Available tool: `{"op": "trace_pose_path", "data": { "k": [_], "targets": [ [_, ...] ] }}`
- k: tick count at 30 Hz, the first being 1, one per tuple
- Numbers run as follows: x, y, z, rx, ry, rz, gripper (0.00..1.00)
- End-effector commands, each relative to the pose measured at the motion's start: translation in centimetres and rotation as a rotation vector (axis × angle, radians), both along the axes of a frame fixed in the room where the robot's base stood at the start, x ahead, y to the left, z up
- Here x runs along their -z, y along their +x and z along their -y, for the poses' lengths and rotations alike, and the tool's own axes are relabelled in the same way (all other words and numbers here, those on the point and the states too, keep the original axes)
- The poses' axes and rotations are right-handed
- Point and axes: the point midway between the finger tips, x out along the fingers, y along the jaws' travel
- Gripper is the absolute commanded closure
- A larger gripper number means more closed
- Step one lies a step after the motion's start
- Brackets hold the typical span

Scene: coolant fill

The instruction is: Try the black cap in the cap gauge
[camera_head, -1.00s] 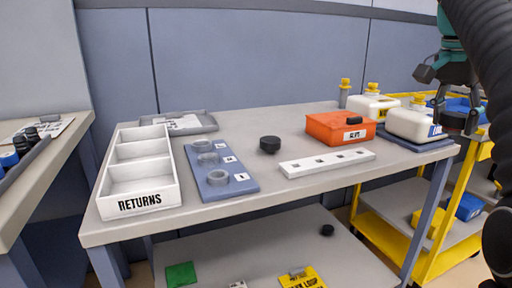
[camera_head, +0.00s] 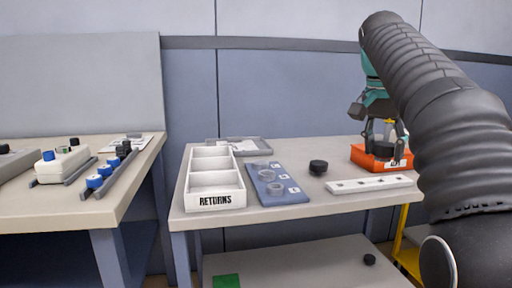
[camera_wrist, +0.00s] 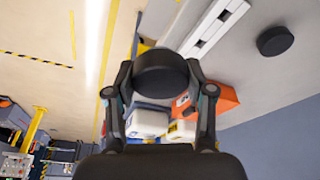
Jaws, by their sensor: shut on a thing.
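My gripper (camera_wrist: 160,85) is shut on a black cap (camera_wrist: 160,72), a round dark disc between the fingertips in the wrist view. In the head view my gripper (camera_head: 381,138) appears over the orange box; I cannot tell whether the dark disc there is the held cap or one on the box. The cap gauge seems to be the blue plate (camera_head: 263,196) with grey rings (camera_head: 275,189) and white labels, left of my gripper on the table. Another black cap (camera_head: 318,167) lies on the table right of it, and shows in the wrist view (camera_wrist: 275,40).
A white RETURNS tray (camera_head: 216,202) with three compartments stands left of the plate. A white slotted bar (camera_head: 369,185) lies in front of the orange box (camera_head: 366,158). A grey tray (camera_head: 240,146) is at the back. A second bench (camera_head: 60,208) stands at left.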

Motion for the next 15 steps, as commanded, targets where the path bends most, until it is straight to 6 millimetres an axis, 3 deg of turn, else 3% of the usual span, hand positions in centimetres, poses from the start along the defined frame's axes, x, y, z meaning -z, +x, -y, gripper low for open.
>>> {"op": "trace_pose_path", "data": {
  "k": [3,9,15],
  "targets": [
    [0.2,1.7,-5.1,-0.212,0.003,-0.005,0.70],
    [0.8,3.1,-14.4,-0.583,0.003,-0.003,0.70],
    [1.3,3.2,-20.8,-0.827,0.002,0.002,0.70]
  ]
}}
